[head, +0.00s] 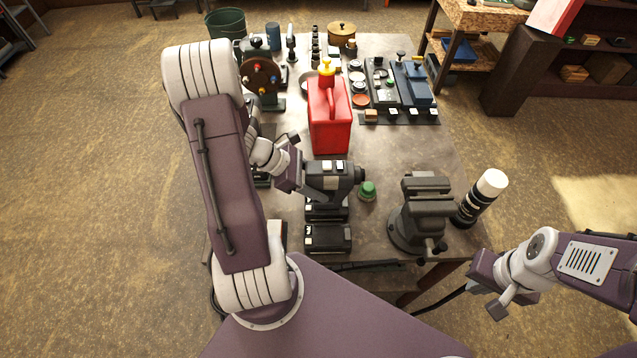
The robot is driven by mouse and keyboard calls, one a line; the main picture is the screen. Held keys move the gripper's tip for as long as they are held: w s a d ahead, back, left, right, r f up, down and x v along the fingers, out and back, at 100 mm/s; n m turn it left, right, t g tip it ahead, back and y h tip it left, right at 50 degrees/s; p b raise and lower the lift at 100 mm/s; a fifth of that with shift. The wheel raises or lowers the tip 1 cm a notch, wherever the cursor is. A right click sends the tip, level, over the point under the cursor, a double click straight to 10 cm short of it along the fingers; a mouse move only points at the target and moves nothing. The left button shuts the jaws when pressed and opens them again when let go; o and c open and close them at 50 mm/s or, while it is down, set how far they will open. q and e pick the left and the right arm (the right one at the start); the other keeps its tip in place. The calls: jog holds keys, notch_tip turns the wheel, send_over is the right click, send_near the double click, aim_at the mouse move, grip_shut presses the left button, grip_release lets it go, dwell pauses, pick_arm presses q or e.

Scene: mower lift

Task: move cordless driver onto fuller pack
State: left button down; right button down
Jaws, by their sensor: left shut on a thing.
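The cordless driver (330,184) is dark grey and black, in the middle of the table's near half in the head view. My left gripper (297,172) is shut on its left side. A dark battery pack (326,209) is directly below the driver in the picture; I cannot tell if they touch. A second dark pack (328,240) lies nearer, by the front edge. Small light marks show on both packs, but I cannot read their charge levels. My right gripper (487,284) is beyond the table's near right corner, away from the packs; its jaw opening is unclear.
A red fuel can (329,117) stands behind the driver. A green-capped item (367,191) is just right of it. A grey vise (420,215) and a black-and-white canister (481,199) stand further right. A reel (261,80) and tool trays (400,90) fill the back.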

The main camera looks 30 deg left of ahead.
pick_arm(q)
jog(key=shift+w, duration=0.1)
jog(key=c, duration=0.5)
grip_release()
jog(key=shift+o, duration=0.4)
jog(key=shift+d, duration=0.1)
jog(key=shift+s, duration=0.2)
jog(key=v, duration=0.9)
jog(key=shift+r, duration=0.1)
